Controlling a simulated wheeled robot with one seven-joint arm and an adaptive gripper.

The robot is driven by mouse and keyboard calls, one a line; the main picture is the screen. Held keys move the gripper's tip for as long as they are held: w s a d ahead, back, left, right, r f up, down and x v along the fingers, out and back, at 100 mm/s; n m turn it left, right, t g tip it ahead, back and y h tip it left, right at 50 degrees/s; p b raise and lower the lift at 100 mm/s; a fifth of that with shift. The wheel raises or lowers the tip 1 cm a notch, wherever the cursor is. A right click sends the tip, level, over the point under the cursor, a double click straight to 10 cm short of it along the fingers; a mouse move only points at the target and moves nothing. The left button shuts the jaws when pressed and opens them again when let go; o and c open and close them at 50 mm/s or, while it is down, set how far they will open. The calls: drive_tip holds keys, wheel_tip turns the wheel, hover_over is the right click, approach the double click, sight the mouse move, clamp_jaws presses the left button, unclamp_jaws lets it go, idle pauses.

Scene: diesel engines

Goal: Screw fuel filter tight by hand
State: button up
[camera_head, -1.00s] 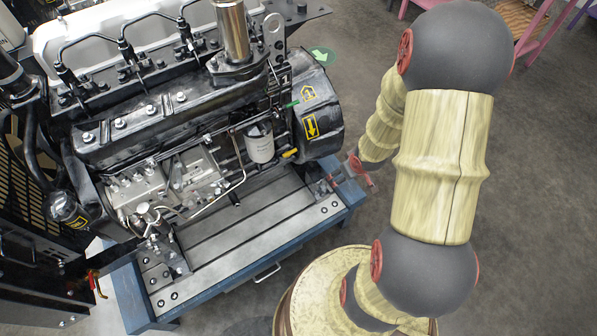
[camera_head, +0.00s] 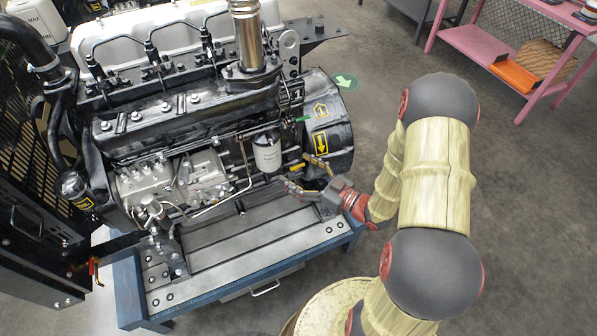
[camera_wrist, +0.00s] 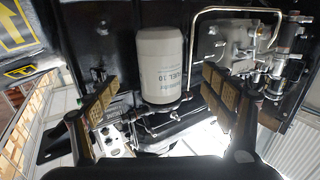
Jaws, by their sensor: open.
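The white fuel filter (camera_head: 267,154) hangs upright on the near side of the black engine (camera_head: 190,110). In the wrist view the filter (camera_wrist: 161,65) stands upright in the middle, its printed label facing the camera. My gripper (camera_head: 300,174) is open and empty, to the right of the filter and a little below it in the head view. In the wrist view my gripper (camera_wrist: 160,100) has one finger on either side of the filter's lower part in the picture. The fingers appear apart from the filter, which looks farther away. The filter's top mount is hard to make out.
A bent metal pipe (camera_wrist: 240,11) runs beside the filter. The blue-framed engine stand (camera_head: 270,265) lies below, with a mostly clear grooved top. A pink shelf (camera_head: 480,50) stands at the back right. Open floor lies to the right.

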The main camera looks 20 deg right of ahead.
sight(270, 154)
drive_tip(key=shift+b+x, duration=0.3)
drive_tip(key=shift+x, duration=4.9)
drive_tip(key=shift+w, duration=0.1)
drive_tip(key=c, duration=0.3)
drive_tip(key=c, duration=1.4)
drive_tip(key=shift+c, duration=0.2)
